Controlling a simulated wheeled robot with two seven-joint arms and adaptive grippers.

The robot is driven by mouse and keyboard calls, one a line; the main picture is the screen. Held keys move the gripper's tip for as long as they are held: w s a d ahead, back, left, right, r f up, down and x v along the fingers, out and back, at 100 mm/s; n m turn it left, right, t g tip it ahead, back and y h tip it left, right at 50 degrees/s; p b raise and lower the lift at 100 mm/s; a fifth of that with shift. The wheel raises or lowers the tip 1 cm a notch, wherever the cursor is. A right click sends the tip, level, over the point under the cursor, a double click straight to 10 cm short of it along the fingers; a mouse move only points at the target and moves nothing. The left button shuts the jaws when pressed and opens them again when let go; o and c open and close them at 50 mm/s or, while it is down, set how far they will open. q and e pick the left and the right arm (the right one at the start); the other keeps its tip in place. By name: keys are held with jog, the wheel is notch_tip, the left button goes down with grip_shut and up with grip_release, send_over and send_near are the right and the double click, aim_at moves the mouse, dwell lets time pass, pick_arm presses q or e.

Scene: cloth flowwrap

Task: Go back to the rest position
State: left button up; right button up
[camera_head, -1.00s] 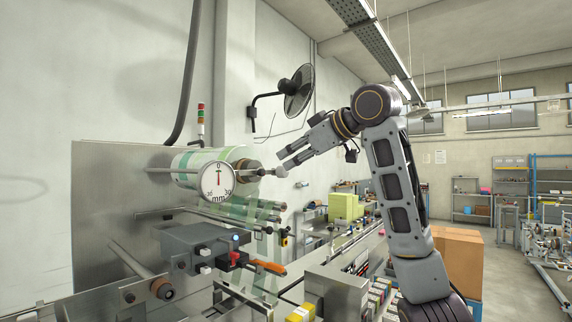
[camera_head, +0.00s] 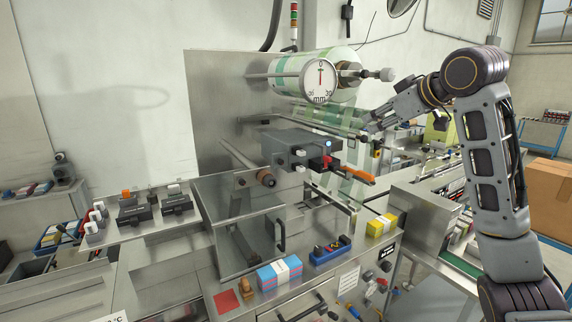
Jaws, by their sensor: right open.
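My right gripper (camera_head: 374,122) is at the end of my right arm, which comes in from the right. Its fingers are open and empty, pointing left, to the right of and below the film roll. The film roll (camera_head: 292,77) with green and clear stripes sits on its shaft on the machine's steel back plate (camera_head: 225,110). A round dial gauge (camera_head: 319,79) stands in front of the roll. A shaft end with a knob (camera_head: 386,75) sticks out at the roll's right, apart from my gripper. My left gripper is not in view.
A grey control box (camera_head: 300,145) with an orange-handled lever (camera_head: 352,174) sits below the roll. A blue-pink pack (camera_head: 279,273), a blue tray (camera_head: 330,249) and a yellow pack (camera_head: 381,226) lie on the front deck. A cardboard box (camera_head: 550,190) stands at right.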

jog(key=s+a+f+m+g+h, duration=0.1)
jog(key=s+f, duration=0.1)
jog(key=f, duration=1)
jog(key=s+a+f+m+g, duration=0.1)
jog(key=s+f, duration=0.1)
jog(key=f, duration=1.1)
jog(key=s+a+f+m+g+h, duration=0.1)
jog(key=s+f+g, duration=0.1)
jog(key=f, duration=1)
jog(key=s+d+f+m+g+h, duration=0.1)
jog(key=s+f+m+g, duration=0.1)
jog(key=s+f, duration=1.05)
jog(key=s+d+f+m+g+h, duration=0.1)
jog(key=s+f+g, duration=0.1)
jog(key=s+f, duration=1.05)
jog(key=s+f+g+b, duration=0.1)
jog(key=s+f, duration=0.2)
jog(key=f, duration=1.3)
jog(key=s+f+b, duration=0.1)
jog(key=s+f, duration=0.1)
jog(key=f, duration=1.4)
jog(key=s+d+f+b, duration=0.1)
jog(key=s+d+f, duration=0.1)
jog(key=s+f, duration=0.9)
jog(key=s+d+f+g+b, duration=0.1)
jog(key=s+d+f, duration=0.1)
jog(key=s+f, duration=0.9)
jog(key=shift+s, duration=0.25)
